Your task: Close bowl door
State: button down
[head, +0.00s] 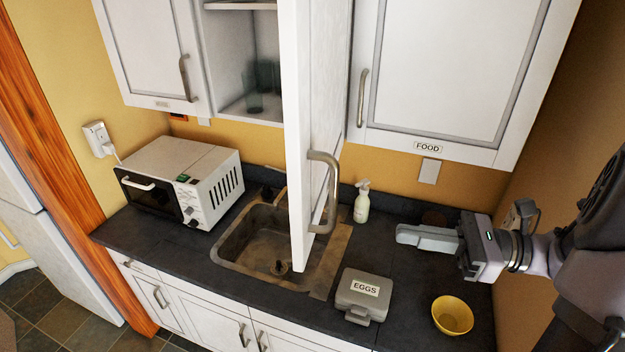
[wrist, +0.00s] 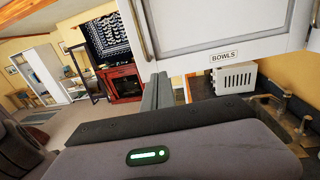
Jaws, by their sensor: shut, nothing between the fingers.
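The white bowl door (head: 308,130) stands open in the head view, swung out over the sink and seen nearly edge-on. Its metal handle (head: 323,192) is low on its right-facing side. In the wrist view the front of the door (wrist: 225,25) shows, with its BOWLS label (wrist: 226,56) and handle at its left edge. My gripper (head: 400,234) is shut and empty above the counter, right of the door and apart from it. The shut fingers also show in the wrist view (wrist: 158,92), just below the door's lower left corner.
The open cupboard (head: 245,60) holds dark glasses. The FOOD cupboard (head: 445,75) is shut. On the counter are a microwave (head: 180,180), a soap bottle (head: 362,203), a grey EGGS box (head: 363,296) and a yellow bowl (head: 452,316). The sink (head: 262,240) lies below the door.

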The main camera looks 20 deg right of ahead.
aim_at(312, 221)
jog(key=x, duration=0.9)
jog(key=p+x, duration=0.1)
jog(key=x, duration=0.4)
jog(key=shift+s+f, duration=0.1)
jog(key=shift+f, duration=0.15)
